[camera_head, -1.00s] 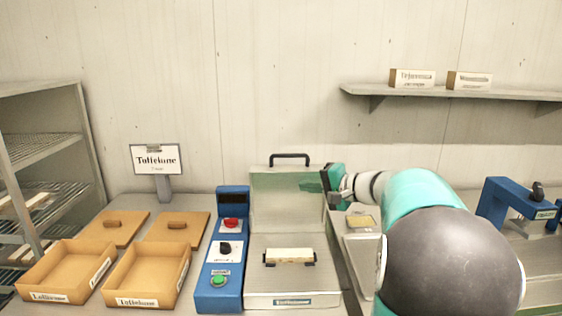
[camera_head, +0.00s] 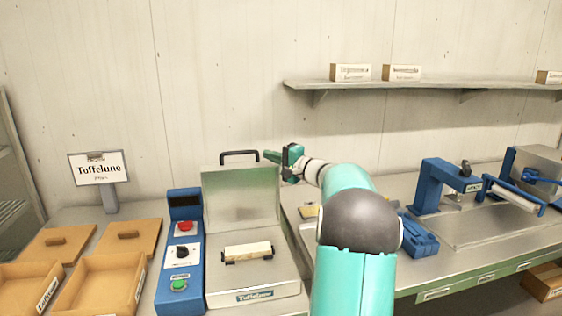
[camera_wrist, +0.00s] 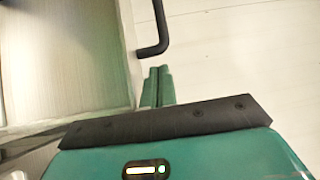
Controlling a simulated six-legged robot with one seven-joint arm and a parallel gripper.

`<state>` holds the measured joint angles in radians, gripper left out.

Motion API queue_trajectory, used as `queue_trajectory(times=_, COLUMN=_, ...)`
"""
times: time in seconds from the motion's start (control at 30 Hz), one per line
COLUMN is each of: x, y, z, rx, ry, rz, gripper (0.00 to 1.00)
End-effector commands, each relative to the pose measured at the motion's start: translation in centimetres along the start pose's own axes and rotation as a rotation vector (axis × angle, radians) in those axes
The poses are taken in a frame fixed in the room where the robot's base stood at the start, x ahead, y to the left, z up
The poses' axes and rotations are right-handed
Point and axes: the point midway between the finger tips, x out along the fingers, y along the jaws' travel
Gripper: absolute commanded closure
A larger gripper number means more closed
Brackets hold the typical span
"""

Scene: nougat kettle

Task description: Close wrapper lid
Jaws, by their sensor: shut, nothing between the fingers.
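The wrapper lid (camera_head: 240,208) stands upright and open at the back of the wrapper base (camera_head: 285,288). A black handle (camera_head: 239,153) runs along the lid's top edge. A pale nougat bar (camera_head: 248,250) lies in the wrapper on dark supports. My gripper (camera_head: 270,156) is shut and empty, just right of the handle near the lid's top right corner. In the wrist view my closed fingers (camera_wrist: 158,87) are beside the lid (camera_wrist: 70,60), with the handle (camera_wrist: 158,30) just beyond them. I cannot tell whether they touch.
A blue control panel (camera_head: 182,250) with red and green buttons stands left of the wrapper. Wooden boxes (camera_head: 100,285) and a sign (camera_head: 99,168) are farther left. A blue press (camera_head: 445,190) stands on the right bench. A shelf (camera_head: 430,86) hangs above.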

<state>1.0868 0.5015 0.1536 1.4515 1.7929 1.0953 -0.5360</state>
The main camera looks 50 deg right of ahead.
Motion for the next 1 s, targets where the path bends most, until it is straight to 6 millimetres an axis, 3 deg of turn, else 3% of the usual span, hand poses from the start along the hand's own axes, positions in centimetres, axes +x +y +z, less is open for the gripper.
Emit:
queue_trajectory(times=0.23, x=2.0, y=-0.1, z=0.3, rx=0.0, ry=-0.002, rz=0.0, gripper=1.0)
queue_trajectory(times=1.0, x=1.7, y=0.1, z=0.8, rx=0.0, ry=-0.003, rz=0.0, gripper=1.0)
